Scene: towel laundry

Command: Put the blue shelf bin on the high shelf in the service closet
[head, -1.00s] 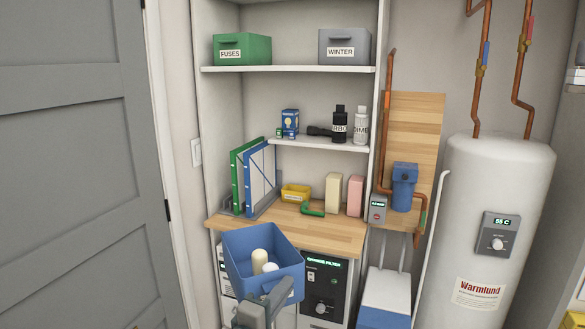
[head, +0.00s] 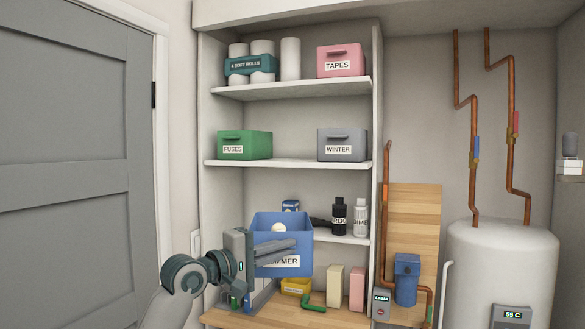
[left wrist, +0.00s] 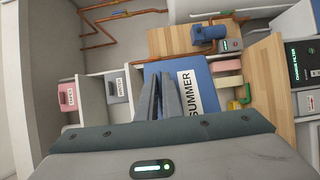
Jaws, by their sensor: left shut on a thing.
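The blue shelf bin (head: 282,228), labelled SUMMER, hangs in the air in front of the closet's low middle shelf. My left gripper (head: 284,247) is shut on its front side, above the label. In the left wrist view the fingers (left wrist: 159,98) reach the blue bin (left wrist: 196,68) beside its label. The upper shelf (head: 280,162) holds a green FUSES bin (head: 245,145) at left and a grey WINTER bin (head: 342,144) at right, with a clear gap between. My right gripper is not in view.
The top shelf (head: 290,90) carries white rolls (head: 290,58) and a pink TAPES bin (head: 341,61). Dark and white bottles (head: 339,216) stand right of the blue bin. The wooden worktop (head: 235,319) lies below. A water heater (head: 500,265) and copper pipes stand right.

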